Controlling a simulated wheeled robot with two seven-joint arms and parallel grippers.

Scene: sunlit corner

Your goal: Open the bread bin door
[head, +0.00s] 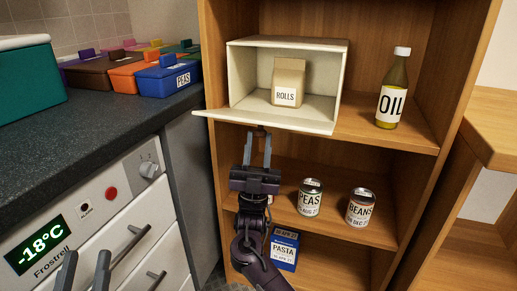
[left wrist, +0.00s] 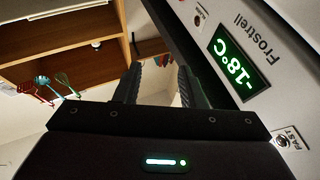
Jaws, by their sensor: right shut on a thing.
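The cream bread bin (head: 240,75) stands on the upper shelf, its front open. Its door (head: 270,122) is folded down, roughly level, and juts out past the shelf edge. A paper bag labelled ROLLS (head: 288,82) stands inside. My right gripper (head: 258,135) points up from below at the door's front edge and is shut on the door's small handle, which is mostly hidden between the fingers. My left gripper (head: 84,262) is at the lower left in front of the freezer, empty with fingers apart; it also shows open in the left wrist view (left wrist: 160,80).
An oil bottle (head: 393,90) stands right of the bin. Cans of peas (head: 310,198) and beans (head: 360,208) stand on the shelf below, a blue pasta box (head: 284,250) lower down. The freezer (head: 100,210) and dark counter (head: 100,130) with lidded boxes are left.

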